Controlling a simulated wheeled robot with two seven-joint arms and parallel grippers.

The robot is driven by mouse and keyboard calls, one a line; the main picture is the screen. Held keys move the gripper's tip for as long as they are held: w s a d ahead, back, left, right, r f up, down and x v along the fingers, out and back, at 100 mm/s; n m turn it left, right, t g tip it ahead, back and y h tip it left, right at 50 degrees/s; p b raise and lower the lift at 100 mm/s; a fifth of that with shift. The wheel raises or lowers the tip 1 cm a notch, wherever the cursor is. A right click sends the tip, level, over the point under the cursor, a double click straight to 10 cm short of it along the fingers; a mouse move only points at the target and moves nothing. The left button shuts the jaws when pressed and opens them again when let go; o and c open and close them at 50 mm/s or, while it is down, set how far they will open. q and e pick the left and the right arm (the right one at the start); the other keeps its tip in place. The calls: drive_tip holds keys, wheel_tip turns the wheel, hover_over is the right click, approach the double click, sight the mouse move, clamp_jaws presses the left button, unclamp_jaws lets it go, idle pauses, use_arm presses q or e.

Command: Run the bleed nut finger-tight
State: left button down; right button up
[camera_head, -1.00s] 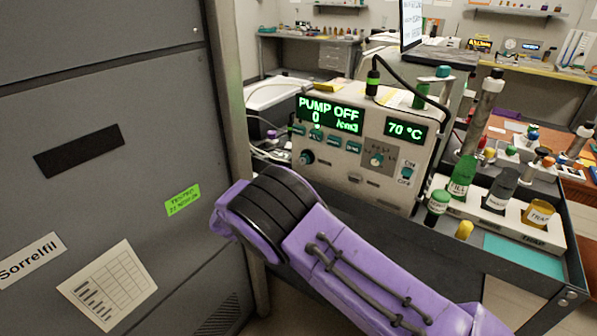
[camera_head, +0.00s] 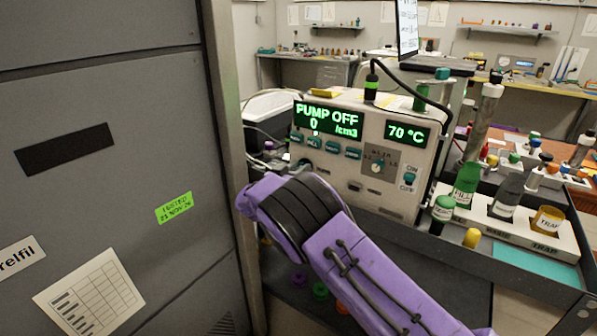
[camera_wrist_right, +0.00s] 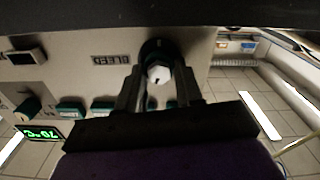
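The bleed nut (camera_wrist_right: 158,74) is a pale, roundish piece in front of a dark round fitting on the instrument panel, beside an upside-down BLEED label (camera_wrist_right: 110,60) in the right wrist view. My right gripper (camera_wrist_right: 159,80) has its two dark fingers on either side of the nut, apart, with the nut showing between them. Contact with the nut cannot be made out. In the head view, my purple right arm reaches the front of the pump unit (camera_head: 350,190) and hides the nut and the fingers. The displays read PUMP OFF, 0 and 70 °C. My left gripper is not in view.
A grey cabinet (camera_head: 110,190) stands close on the left. Right of the pump unit, a rack (camera_head: 535,237) holds the FILL, waste and TRAP bottles, with a green-capped bottle (camera_head: 440,213) and a yellow piece (camera_head: 472,238) in front. A black cable loops above the unit.

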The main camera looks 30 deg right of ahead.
drive_tip(key=c, duration=0.3)
